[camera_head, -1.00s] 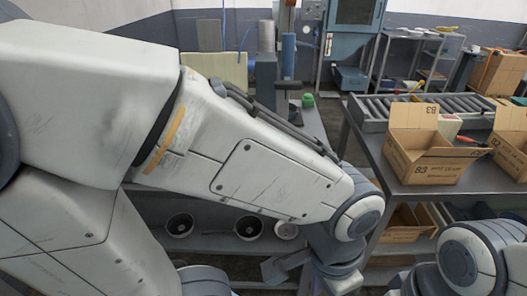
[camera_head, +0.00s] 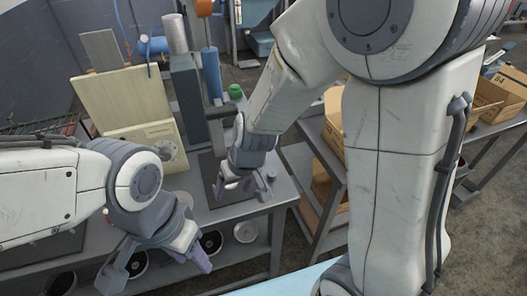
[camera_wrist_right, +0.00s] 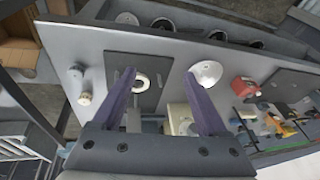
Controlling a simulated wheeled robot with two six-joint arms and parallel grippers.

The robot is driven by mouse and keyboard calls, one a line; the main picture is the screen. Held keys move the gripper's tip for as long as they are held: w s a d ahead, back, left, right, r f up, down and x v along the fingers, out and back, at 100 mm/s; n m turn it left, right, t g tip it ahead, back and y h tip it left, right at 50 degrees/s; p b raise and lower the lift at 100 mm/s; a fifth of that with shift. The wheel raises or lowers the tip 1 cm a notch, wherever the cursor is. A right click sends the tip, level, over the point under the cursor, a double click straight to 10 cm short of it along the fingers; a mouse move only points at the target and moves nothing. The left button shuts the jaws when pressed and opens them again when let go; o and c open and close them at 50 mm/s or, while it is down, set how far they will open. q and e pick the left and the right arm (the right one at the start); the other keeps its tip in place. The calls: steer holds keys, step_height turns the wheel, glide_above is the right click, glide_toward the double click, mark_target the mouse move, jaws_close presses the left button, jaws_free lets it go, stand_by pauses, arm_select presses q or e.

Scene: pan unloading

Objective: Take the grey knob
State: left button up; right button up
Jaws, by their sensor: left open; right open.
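A small grey knob-like piece (camera_head: 271,174) stands on the workbench near its right edge, just right of my right gripper (camera_head: 238,187). In the right wrist view a grey knob shape (camera_wrist_right: 77,70) and a paler short cylinder (camera_wrist_right: 84,98) show left of the dark plate; I cannot tell which is the same piece. My right gripper (camera_wrist_right: 159,75) is open and empty above the dark plate (camera_wrist_right: 118,70), with a white ring-shaped part (camera_wrist_right: 140,82) beyond its left fingertip. My left gripper (camera_head: 158,272) is open and empty in front of the bench.
A white round part (camera_wrist_right: 207,72) and a red item (camera_wrist_right: 244,86) lie to the right in the wrist view. Round pans (camera_head: 246,232) sit on the shelf below. Cardboard boxes (camera_head: 478,99) are at right.

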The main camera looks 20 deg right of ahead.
steer(key=w+d+m+t+h+p, duration=0.1)
steer(key=w+d+m+h+p, duration=0.15)
steer(key=w+d, duration=0.45)
arm_select(q)
step_height(320, 180, up, 6)
steer(key=p, duration=0.1)
arm_select(e)
steer(key=m, duration=0.2)
glide_toward(273, 175)
steer(key=shift+h, duration=0.45)
steer(key=b+x, duration=0.3)
steer(key=x, duration=0.1)
steer(key=shift+w+a+f, duration=0.15)
steer(key=shift+a+f, duration=0.05)
steer(key=shift+a, duration=0.05)
steer(key=b+x, duration=0.2)
steer(key=x, duration=0.2)
steer(key=shift+a+f, duration=0.15)
steer(key=shift+w+f, duration=0.15)
steer(key=shift+f, duration=0.25)
arm_select(q)
step_height(273, 175, down, 6)
steer(key=shift+a+r, duration=0.1)
steer(key=shift+r, duration=0.05)
arm_select(e)
jaws_close()
